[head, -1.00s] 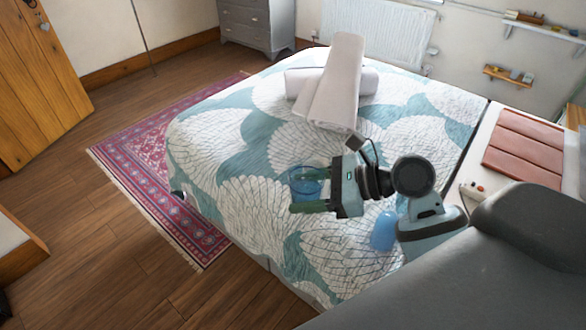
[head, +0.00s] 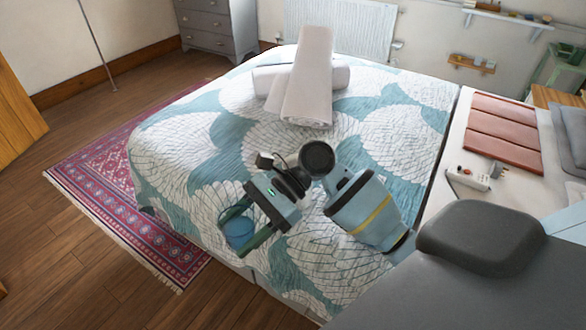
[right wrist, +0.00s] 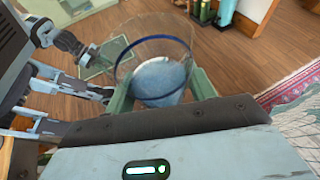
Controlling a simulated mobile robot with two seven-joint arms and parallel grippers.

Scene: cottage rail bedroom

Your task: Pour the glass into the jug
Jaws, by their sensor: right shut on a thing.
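The clear glass (head: 239,231) with blue contents is between the fingers of my right gripper (head: 236,234), over the front left part of the bed in the head view. My right gripper is shut on it. I cannot make out the jug in either view now; my right arm covers part of the bed.
The bed (head: 190,150) has a teal and white quilt, with rolled white towels (head: 305,85) near its back. A patterned rug (head: 110,200) lies on the wooden floor at left. A pale surface at right holds a reddish folded item (head: 503,135).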

